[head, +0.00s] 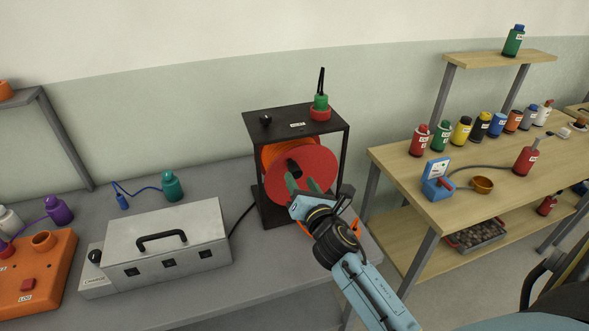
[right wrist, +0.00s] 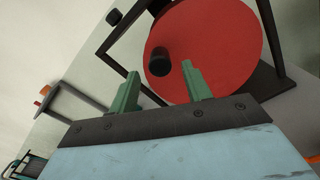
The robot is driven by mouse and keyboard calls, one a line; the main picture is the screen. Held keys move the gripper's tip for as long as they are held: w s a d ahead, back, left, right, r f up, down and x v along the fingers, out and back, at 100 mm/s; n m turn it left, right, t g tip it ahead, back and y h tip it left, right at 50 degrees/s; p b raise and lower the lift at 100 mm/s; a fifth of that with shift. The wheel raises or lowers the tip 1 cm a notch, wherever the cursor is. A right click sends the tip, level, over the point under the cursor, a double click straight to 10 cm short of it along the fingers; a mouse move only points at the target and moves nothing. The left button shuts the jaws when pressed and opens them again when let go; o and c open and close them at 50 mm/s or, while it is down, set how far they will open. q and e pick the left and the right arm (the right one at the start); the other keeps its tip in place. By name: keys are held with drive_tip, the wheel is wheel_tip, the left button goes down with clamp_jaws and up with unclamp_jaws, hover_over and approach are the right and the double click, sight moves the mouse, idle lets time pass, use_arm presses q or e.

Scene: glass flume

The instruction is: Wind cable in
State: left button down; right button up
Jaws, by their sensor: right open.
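A cable reel with a red round face (head: 303,172) and an orange rim sits in a black frame (head: 344,152) on the grey bench. A black crank knob (head: 294,168) sticks out from its face. My right gripper (head: 305,187) is in front of the reel, open and empty. In the right wrist view the red disc (right wrist: 222,48) fills the upper middle, and the black knob (right wrist: 160,62) shows beyond and between the green fingers of the gripper (right wrist: 158,88). The knob looks apart from both fingers. A black cable (head: 241,219) runs from the frame towards a grey box. My left gripper is out of view.
The grey metal box (head: 167,247) with a handle stands left of the reel. A green and red item with a black antenna (head: 320,107) stands on the frame's top. Several bottles line the wooden table (head: 405,176) at right. The bench front (head: 270,265) is bare.

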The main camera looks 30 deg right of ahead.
sight(297, 176)
drive_tip(key=x, duration=0.5)
drive_tip(key=shift+w, duration=0.35)
drive_tip(key=shift+c, duration=0.4)
clamp_jaws()
